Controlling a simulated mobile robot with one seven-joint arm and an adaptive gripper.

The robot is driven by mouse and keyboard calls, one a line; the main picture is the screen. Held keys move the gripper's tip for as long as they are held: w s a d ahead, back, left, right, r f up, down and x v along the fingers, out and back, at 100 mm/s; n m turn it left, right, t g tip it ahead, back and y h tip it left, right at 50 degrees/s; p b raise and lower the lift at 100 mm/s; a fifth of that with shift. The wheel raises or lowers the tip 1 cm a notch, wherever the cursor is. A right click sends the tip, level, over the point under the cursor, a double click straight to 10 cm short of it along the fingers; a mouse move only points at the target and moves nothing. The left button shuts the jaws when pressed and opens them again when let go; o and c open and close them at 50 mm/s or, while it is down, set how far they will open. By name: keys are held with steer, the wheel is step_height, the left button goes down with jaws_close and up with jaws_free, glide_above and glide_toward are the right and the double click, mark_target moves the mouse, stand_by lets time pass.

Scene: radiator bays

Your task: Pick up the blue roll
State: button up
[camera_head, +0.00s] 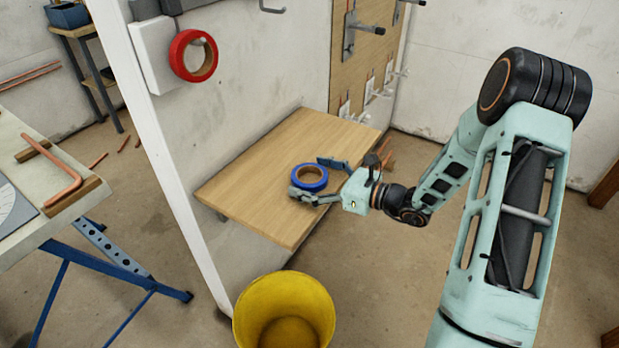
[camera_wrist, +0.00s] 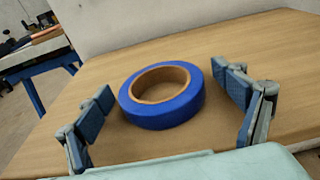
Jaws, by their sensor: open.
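The blue roll (camera_head: 309,178) is a ring of blue tape with a brown core, lying flat on a wooden shelf (camera_head: 255,170). In the wrist view the roll (camera_wrist: 162,112) lies ahead of my gripper (camera_wrist: 165,98), with a finger to its left and a finger to its right. My gripper (camera_head: 318,179) is open and empty. Gaps show between the roll and both fingers in the wrist view. In the head view one finger is at the roll's near side and the other is beyond it to the right.
A yellow bucket (camera_head: 285,312) stands on the floor below the shelf's front edge. A workbench (camera_head: 60,200) with copper pipe is at the left. The shelf's left part is clear.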

steer(key=c, duration=1.2)
steer(key=shift+c, duration=0.3)
steer(key=shift+r, duration=0.1)
steer(key=shift+r, duration=0.4)
step_height(320, 180, up, 2)
steer(key=shift+r+p, duration=0.2)
steer(key=shift+p, duration=0.2)
steer(key=s+d+r+p, duration=0.2)
steer(key=s+d+r, duration=0.1)
steer(key=s+r, duration=0.6)
steer(key=s, duration=0.4)
steer(key=shift+s+d+r, duration=0.25)
steer(key=shift+s+r, duration=0.05)
steer(key=shift+r, duration=0.05)
